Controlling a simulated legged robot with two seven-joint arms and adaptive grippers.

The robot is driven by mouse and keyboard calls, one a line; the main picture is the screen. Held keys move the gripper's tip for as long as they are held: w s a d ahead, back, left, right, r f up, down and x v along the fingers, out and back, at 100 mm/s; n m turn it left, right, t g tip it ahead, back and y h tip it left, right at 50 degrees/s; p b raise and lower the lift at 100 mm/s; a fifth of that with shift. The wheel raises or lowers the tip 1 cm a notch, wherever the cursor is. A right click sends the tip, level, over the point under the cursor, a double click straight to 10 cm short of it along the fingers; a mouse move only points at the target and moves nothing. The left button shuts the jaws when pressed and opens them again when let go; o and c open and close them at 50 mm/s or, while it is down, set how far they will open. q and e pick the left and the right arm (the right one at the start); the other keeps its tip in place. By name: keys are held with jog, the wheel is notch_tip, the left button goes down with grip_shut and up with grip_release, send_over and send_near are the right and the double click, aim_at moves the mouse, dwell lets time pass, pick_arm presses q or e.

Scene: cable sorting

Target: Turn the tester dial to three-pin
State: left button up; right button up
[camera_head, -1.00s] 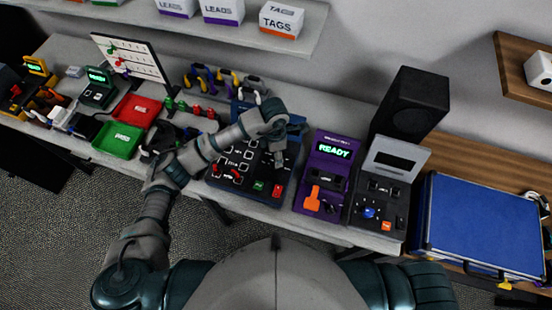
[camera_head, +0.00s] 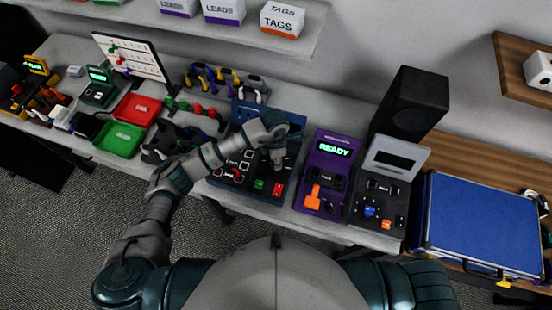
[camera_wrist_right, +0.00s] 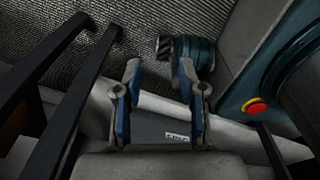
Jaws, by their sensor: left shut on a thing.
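The dark blue tester panel (camera_head: 228,170), with several white-outlined squares and red and green buttons, lies on the bench in the middle of the head view. My left gripper (camera_head: 278,163) points down onto its right part. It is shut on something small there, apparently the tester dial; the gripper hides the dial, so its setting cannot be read. My right gripper (camera_wrist_right: 160,68) shows only in the right wrist view, its two fingers apart with nothing between them.
A purple device (camera_head: 323,170) showing READY and a dark device with a blue knob (camera_head: 369,212) stand right of the panel. Red (camera_head: 138,108) and green trays (camera_head: 119,139) are to the left. A black speaker (camera_head: 410,103) and blue case (camera_head: 485,226) are at right.

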pick_arm(q)
jog(key=shift+f+m+b, duration=0.15)
jog(key=shift+m+b, duration=0.45)
jog(key=shift+b, duration=0.25)
jog(key=m+b, duration=0.3)
jog(key=b, duration=0.1)
pick_arm(e)
notch_tip(320, 180, down, 6)
pick_arm(q)
jog(key=m+b, duration=0.2)
jog(key=b, duration=0.1)
jog(key=shift+m+b, duration=1.05)
jog(key=shift+m, duration=0.05)
jog(key=shift+r+m+y, duration=0.2)
jog(key=shift+m+y, duration=0.1)
pick_arm(e)
jog(key=w+a+r, duration=0.1)
jog(key=w+r, duration=0.2)
jog(key=w, duration=0.4)
jog(key=w+a+r, duration=0.1)
jog(key=w+r, duration=0.2)
jog(key=w, duration=0.3)
jog(key=shift+w+a+r+t, duration=0.25)
jog(key=shift+w+r+t, duration=0.05)
jog(key=shift+w, duration=0.1)
pick_arm(q)
jog(key=o, duration=1.2)
jog(key=shift+c, duration=0.2)
pick_arm(e)
jog(key=shift+w, duration=0.1)
